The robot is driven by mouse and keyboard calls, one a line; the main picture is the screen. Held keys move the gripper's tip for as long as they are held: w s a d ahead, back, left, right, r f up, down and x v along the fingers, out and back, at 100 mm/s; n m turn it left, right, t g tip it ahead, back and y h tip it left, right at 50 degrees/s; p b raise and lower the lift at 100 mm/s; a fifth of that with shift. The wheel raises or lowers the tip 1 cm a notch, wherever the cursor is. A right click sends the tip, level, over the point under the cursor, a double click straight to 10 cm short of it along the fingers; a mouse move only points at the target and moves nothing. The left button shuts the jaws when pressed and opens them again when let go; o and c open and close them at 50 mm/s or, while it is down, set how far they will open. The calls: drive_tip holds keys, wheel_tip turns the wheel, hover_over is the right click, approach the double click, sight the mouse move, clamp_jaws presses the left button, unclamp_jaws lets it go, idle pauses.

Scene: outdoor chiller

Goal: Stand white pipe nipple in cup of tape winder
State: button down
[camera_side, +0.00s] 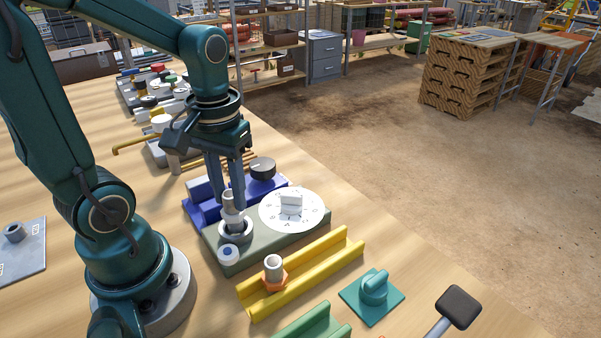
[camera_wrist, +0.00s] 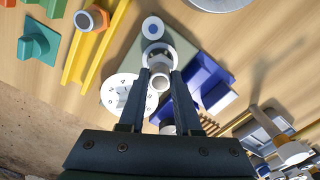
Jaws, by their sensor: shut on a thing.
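The tape winder has a grey-green base (camera_side: 285,238) with a white marked dial (camera_side: 312,213), a blue-centred button (camera_side: 228,252) and a round grey cup (camera_side: 221,236). The cup also shows in the wrist view (camera_wrist: 149,48). My gripper (camera_side: 233,203) is shut on the white pipe nipple (camera_side: 232,216), held roughly upright at the cup. In the wrist view the nipple (camera_wrist: 160,81) sits between the fingertips (camera_wrist: 160,76). Its lower end overlaps the cup in the side view; I cannot tell whether it rests on the cup's floor.
A yellow channel (camera_side: 315,272) holding an orange hex piece with a pipe (camera_side: 273,266) lies in front. A teal block (camera_side: 373,293) is to its right. A blue fixture with a black knob (camera_side: 262,167) stands close behind the winder.

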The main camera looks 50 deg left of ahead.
sight(229, 194)
drive_tip(key=shift+f, duration=0.65)
drive_tip(key=shift+f, duration=0.2)
drive_tip(key=shift+c, duration=0.2)
unclamp_jaws()
drive_tip(key=shift+r, duration=0.1)
drive_tip(key=shift+r, duration=3.45)
